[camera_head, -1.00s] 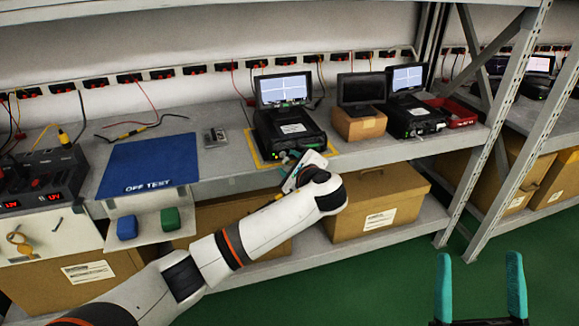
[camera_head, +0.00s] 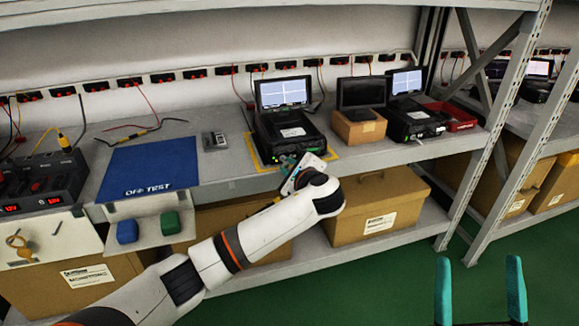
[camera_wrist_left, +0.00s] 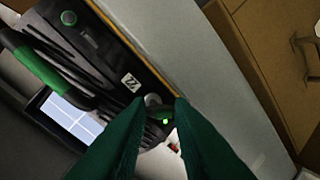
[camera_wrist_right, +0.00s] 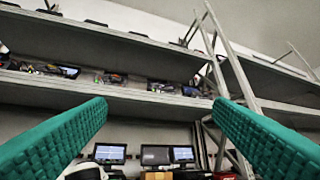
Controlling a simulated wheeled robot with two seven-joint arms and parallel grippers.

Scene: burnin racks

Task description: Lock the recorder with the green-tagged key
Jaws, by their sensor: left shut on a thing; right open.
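The black recorder (camera_head: 290,132) stands on the bench inside a yellow outline, its screen lit. In the left wrist view its front panel (camera_wrist_left: 98,62) shows a green handle and a round grey lock-like part (camera_wrist_left: 152,99). My left gripper (camera_wrist_left: 165,103) is at that panel, shut on a small green-tagged key (camera_wrist_left: 163,113). The key's shaft is hidden, so I cannot tell whether it sits in the lock. In the head view, my left wrist mostly covers the fingers. My right gripper (camera_head: 481,290) is open and empty, away from the bench at lower right.
A blue mat (camera_head: 150,167) lies left. Blue and green blocks (camera_head: 170,222) sit on a small front ledge (camera_head: 150,238). A metal rack post (camera_head: 505,130) rises at right.

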